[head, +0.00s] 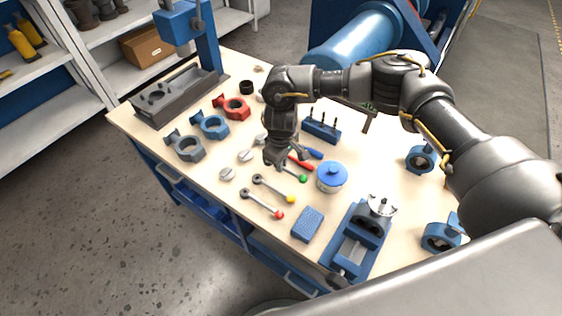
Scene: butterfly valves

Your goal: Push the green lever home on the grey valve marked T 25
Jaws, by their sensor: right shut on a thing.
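The grey valve (187,148) lies on the workbench at the left, in front of a blue valve and a red valve. Its marking is too small to read. The green lever (302,179) shows its green knob and part of its rod near the middle of the bench. Its hub end is hidden by my right gripper (277,161), which points down from above. The gripper is shut on the green lever, low over the bench top and well to the right of the grey valve. My left gripper is not in view.
Yellow-knobbed (291,199) and red-knobbed (279,214) levers lie in front of the green one. Loose discs (226,174) lie between the grey valve and the levers. A blue-lidded tub (331,177), a blue block (307,224) and a vise (357,245) stand to the right.

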